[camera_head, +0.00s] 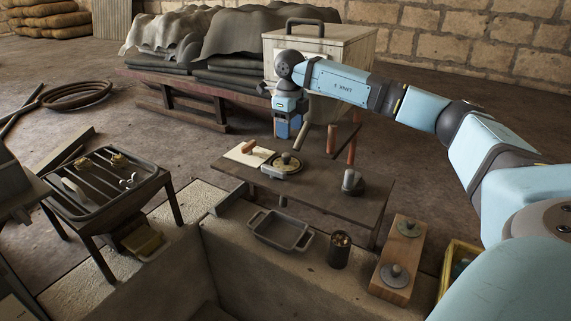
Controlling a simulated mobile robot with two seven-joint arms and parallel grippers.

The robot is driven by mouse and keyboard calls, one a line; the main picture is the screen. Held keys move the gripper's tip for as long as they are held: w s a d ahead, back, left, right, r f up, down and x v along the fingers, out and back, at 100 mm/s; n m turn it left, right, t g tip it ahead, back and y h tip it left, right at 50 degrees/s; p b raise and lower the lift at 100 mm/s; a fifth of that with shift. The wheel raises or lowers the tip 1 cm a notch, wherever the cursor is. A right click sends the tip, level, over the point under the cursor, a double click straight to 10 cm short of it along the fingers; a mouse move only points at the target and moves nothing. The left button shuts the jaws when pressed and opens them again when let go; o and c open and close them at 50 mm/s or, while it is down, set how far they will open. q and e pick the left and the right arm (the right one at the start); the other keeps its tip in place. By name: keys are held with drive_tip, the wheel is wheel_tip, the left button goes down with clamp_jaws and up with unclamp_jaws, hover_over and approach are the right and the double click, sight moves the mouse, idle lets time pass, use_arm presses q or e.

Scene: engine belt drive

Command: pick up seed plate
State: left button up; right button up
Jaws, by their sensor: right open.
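My right gripper (288,136) comes in from the right and points down above the low dark bench, open. A round metal disc (285,163) with a knob lies on the bench below it, apart from the fingers. Two more round metal discs with central knobs sit on a wooden board at the front right: a near disc (394,275) and a far disc (409,228). I cannot tell for certain which disc is the seed plate. My left gripper is not in view.
The bench (310,188) also holds a pale board (247,154) with a wooden-handled tool and a dark metal piece (353,182). In front are an empty tray (279,231) and a dark cup (340,249). A slatted rack (100,181) stands left; a large lidded box (335,50) stands behind.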

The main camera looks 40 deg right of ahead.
sight(286, 154)
wheel_tip(286, 154, down, 5)
drive_tip(key=shift+r, duration=0.15)
drive_tip(key=f, duration=0.2)
drive_tip(key=w+f, duration=0.1)
drive_tip(key=f, duration=0.2)
drive_tip(key=shift+a+f, duration=0.1)
drive_tip(key=c, duration=1)
drive_tip(key=shift+c, duration=0.2)
